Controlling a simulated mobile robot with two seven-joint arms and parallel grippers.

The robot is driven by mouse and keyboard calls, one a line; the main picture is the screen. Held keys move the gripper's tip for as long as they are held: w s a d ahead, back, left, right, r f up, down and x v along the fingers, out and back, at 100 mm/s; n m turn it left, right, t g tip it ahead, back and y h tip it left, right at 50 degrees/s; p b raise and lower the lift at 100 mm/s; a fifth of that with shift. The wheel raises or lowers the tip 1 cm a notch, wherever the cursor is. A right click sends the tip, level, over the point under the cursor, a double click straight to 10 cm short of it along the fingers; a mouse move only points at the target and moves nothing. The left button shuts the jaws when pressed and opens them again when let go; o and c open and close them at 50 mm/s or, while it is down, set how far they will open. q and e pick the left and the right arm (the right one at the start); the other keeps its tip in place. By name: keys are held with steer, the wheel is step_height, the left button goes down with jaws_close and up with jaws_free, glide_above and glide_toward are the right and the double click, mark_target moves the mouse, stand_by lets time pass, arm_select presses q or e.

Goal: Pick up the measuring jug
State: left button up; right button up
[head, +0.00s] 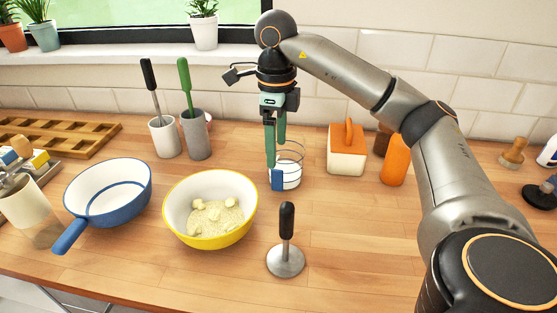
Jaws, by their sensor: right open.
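The measuring jug (291,176) is clear with rings around its wall, a white lower part and a blue handle at its left front. It stands upright on the wooden counter, right of the yellow bowl. My right gripper (275,155) points straight down from above, its green fingers open. The fingers overlap the jug's left rim and the top of its handle in the picture. I cannot tell whether they touch it. My left gripper is out of view.
The yellow bowl (182,229) with pale food is close on the left. A dark-handled masher (286,256) stands in front. The orange-topped butter dish (346,158) and orange bottle (396,162) stand right. Two utensil pots (164,140) are behind left. Counter right of the masher is clear.

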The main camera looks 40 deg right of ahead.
mark_target(277, 179)
step_height(277, 179, down, 4)
steer(key=shift+f+b, duration=0.2)
steer(key=shift+b, duration=0.15)
steer(key=shift+f, duration=0.45)
step_height(277, 179, down, 4)
steer(key=shift+f, duration=0.25)
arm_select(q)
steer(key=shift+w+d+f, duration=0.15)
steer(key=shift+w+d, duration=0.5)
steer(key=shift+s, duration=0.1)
arm_select(e)
jaws_close()
